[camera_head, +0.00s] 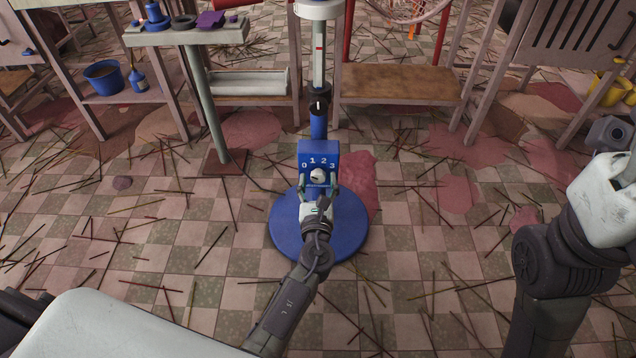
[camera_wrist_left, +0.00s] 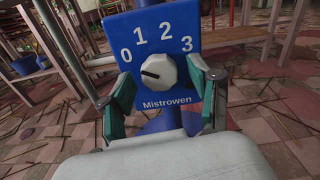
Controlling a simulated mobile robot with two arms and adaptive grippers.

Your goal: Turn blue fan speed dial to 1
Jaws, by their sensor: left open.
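The blue fan's control box (camera_head: 330,151) stands on a post above a round blue base (camera_head: 291,232). In the left wrist view its blue panel (camera_wrist_left: 125,29) carries the numbers 0, 1, 2, 3 and the word "Mistrowen". The white dial (camera_wrist_left: 164,66) sits below the numbers, and its dark mark points left, towards the 0 side. The dial also shows in the head view (camera_head: 318,173). My left gripper (camera_head: 319,189) is open in front of the panel. In the left wrist view its green-padded fingers (camera_wrist_left: 166,90) stand on either side of the dial, apart from it. My right gripper is out of view.
A small grey table (camera_head: 185,38) with blue and purple items stands at the back left. A blue bucket (camera_head: 104,77) and blue bottle (camera_head: 138,80) sit on a shelf at left. Wooden benches (camera_head: 398,83) stand behind the fan. Thin sticks litter the tiled floor.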

